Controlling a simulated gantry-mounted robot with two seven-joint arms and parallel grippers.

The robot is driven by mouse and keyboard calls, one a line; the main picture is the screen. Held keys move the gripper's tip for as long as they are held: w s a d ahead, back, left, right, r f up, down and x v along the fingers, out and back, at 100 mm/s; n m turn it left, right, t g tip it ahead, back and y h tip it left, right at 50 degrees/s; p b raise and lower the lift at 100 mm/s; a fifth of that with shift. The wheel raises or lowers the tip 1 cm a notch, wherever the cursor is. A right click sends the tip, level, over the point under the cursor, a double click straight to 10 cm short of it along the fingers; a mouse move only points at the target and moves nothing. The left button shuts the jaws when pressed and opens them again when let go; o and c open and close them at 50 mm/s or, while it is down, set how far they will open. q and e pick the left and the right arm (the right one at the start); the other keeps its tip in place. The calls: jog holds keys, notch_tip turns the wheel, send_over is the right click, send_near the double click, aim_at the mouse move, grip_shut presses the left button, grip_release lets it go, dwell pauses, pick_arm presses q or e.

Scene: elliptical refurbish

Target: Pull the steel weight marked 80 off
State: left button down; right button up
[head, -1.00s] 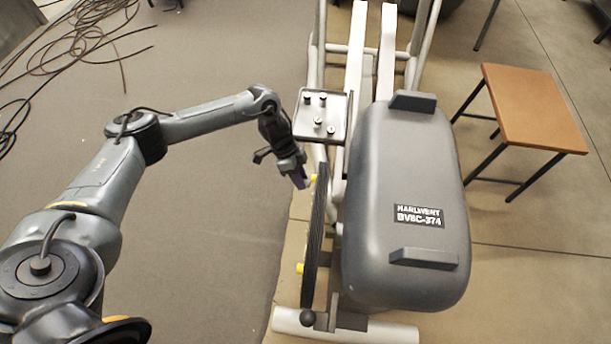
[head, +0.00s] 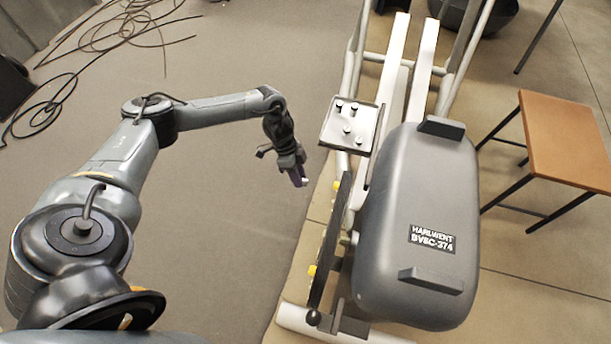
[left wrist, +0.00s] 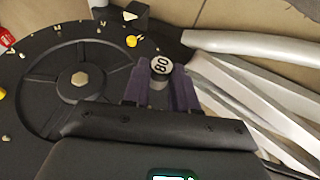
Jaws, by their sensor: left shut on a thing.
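The steel weight marked 80 (left wrist: 161,67) shows as a round piece with a black face and white number, held between the purple fingers of my left gripper (left wrist: 160,90) in the left wrist view. In the head view my left gripper (head: 301,180) hangs left of the dark flywheel (head: 331,240), with a visible gap between them. A small pale bit of the weight (head: 304,181) shows at its fingertips. The flywheel also fills the left of the wrist view (left wrist: 78,78), with pale marks around its rim. My right gripper is not in view.
The grey machine housing (head: 420,215) stands right of the flywheel. A tray with several bolts (head: 333,140) is mounted above it. Yellow pieces (head: 312,271) sit on the wheel. A brown-topped table (head: 570,140) is at right. The floor mat left of the machine is clear near the gripper.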

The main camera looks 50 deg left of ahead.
pick_arm(q)
jog(key=s+a+p, duration=0.1)
jog(key=s+a, duration=0.2)
jog(key=a, duration=0.2)
jog(key=shift+s+a+p, duration=0.35)
jog(key=shift+s, duration=0.05)
jog(key=shift+r, duration=0.1)
dwell(0.3)
